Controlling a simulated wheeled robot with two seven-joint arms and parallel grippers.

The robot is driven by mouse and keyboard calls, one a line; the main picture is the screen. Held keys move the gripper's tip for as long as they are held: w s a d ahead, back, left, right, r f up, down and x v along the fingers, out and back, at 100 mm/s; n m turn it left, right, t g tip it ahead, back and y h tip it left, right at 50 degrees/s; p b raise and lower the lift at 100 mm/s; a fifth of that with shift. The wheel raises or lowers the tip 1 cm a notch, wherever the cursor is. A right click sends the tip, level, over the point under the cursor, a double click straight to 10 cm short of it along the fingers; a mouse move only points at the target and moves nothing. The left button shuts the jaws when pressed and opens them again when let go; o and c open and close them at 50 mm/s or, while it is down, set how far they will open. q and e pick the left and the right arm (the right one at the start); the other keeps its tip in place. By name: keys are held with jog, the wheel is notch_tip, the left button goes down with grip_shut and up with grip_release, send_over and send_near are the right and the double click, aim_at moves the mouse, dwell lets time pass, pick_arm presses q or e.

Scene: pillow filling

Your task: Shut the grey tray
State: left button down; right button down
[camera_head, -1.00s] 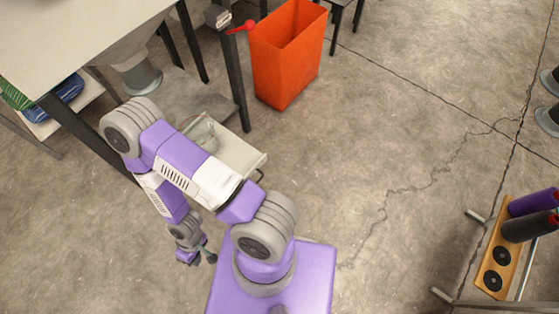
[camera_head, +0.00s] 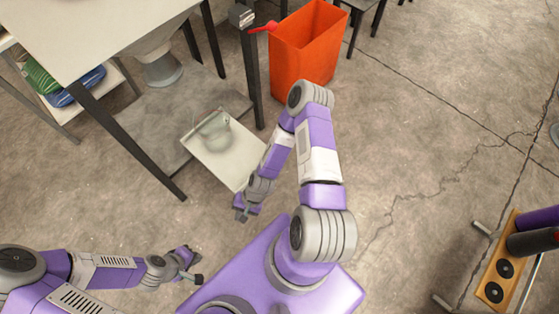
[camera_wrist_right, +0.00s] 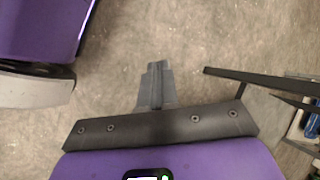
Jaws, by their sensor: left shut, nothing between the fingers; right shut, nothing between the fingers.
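The grey tray (camera_head: 205,162) is pale and flat. It sticks out, open, from the low unit under the table, and a clear rounded vessel lies on it. My right gripper (camera_head: 241,214) is shut and empty, low in front of the tray's near end. My right forearm covers the tray's right edge, and its handle is hidden. The right wrist view shows the same gripper (camera_wrist_right: 155,70) with closed fingers over bare floor; the tray is not clearly seen there. My left gripper (camera_head: 196,278) is shut and empty at the lower left, farther from the tray.
The table (camera_head: 90,30) stands above the tray, with dark legs on both sides of it. An orange bin (camera_head: 305,45) stands behind my right arm. A red lever (camera_head: 264,28) is at the table corner. The floor left of my right gripper is clear.

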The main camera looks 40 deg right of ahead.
jog(key=w+d+f+m+t+p, duration=0.35)
jog(key=w+d+m+t, duration=0.2)
jog(key=d+m, duration=0.75)
jog(key=s+d+f+m+t+h+p, duration=0.1)
jog(key=s+d+f+m+h, duration=0.15)
jog(key=d+m, duration=0.45)
jog(key=s+d+f+m+t+h+p, duration=0.1)
jog(key=s+d+f+m+t+h, duration=0.15)
jog(key=d+m, duration=0.45)
jog(key=w+d+f+n+b, duration=0.1)
jog(key=w+d+f+b, duration=0.1)
jog(key=w+f+b, duration=0.4)
jog(key=w, duration=0.5)
jog(key=shift+n+g+b, duration=0.3)
jog(key=shift+n+b, duration=0.05)
jog(key=shift+n, duration=0.05)
jog(key=shift+a, duration=0.1)
